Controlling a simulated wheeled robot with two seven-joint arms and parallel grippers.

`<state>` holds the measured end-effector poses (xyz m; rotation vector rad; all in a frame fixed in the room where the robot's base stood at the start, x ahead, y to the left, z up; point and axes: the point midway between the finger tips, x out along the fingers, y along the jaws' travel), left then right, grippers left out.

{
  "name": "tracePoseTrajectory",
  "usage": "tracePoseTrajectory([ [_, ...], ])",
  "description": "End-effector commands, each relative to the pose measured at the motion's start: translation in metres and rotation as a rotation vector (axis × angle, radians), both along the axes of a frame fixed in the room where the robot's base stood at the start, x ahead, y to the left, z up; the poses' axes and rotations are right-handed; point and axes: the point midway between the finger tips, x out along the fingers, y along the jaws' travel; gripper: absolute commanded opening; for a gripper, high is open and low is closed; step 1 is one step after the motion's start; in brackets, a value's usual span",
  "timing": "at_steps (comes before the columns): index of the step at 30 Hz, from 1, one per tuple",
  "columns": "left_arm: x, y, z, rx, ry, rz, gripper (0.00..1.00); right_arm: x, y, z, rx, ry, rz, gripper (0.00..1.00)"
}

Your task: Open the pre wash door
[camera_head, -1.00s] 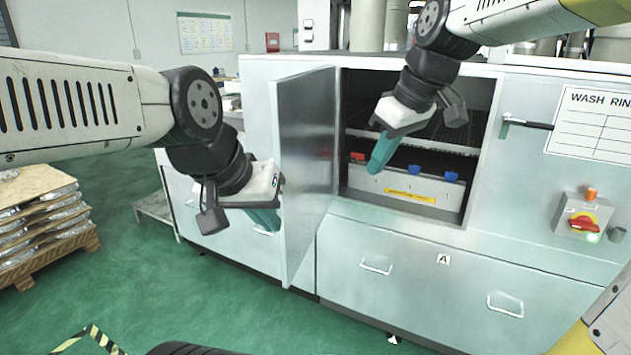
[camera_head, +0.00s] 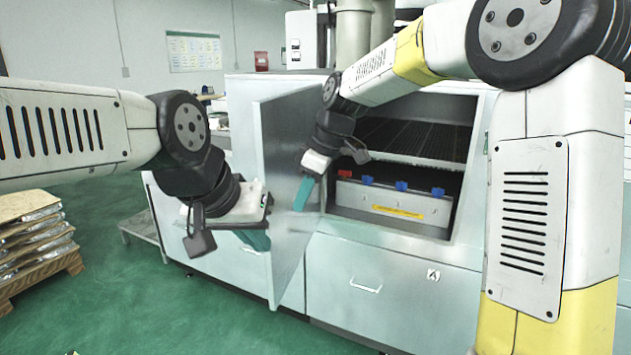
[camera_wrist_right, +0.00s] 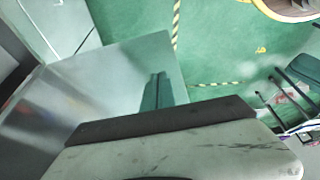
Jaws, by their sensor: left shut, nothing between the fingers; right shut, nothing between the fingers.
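The pre wash door (camera_head: 282,170) is a flat grey metal panel, swung outward from the pale washing machine (camera_head: 345,250) and standing ajar. Its inner face also shows in the right wrist view (camera_wrist_right: 120,85). My right gripper (camera_head: 303,195) is shut and empty, with its teal fingers close in front of the door's inner face; I cannot tell whether they touch. In the right wrist view the fingers (camera_wrist_right: 156,90) are together over the door. My left gripper (camera_head: 258,240) is shut and empty on the door's outer side, partly hidden by its own housing.
The machine's opening holds a dark rack (camera_head: 415,138) above a grey box (camera_head: 390,203) with red and blue parts. A pallet of stacked castings (camera_head: 35,235) stands at the left. Green floor (camera_head: 150,310) in front is clear.

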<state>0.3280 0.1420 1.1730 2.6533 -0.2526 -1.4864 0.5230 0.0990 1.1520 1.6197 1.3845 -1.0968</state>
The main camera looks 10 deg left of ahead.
Motion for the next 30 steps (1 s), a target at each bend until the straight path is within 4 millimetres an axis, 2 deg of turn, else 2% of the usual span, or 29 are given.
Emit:
tracePoseTrajectory([
  [3,0.000,0.000,0.000,0.000,0.000,0.000,0.00,0.001,0.010,-0.021,-0.002,0.002,0.002,0.00],
  [6,0.000,0.000,0.000,0.000,0.000,0.000,0.00,0.004,0.028,-0.018,0.000,-0.001,0.003,0.00],
  [10,0.000,0.000,0.000,0.000,0.000,0.000,0.00,0.007,0.040,-0.017,0.000,0.000,0.001,0.00],
  [25,0.000,0.000,0.000,0.000,0.000,0.000,0.00,0.008,0.047,-0.017,0.000,-0.001,-0.004,0.00],
  [30,0.000,0.000,0.000,0.000,0.000,0.000,0.00,0.009,0.064,-0.017,-0.001,-0.001,-0.030,0.00],
])
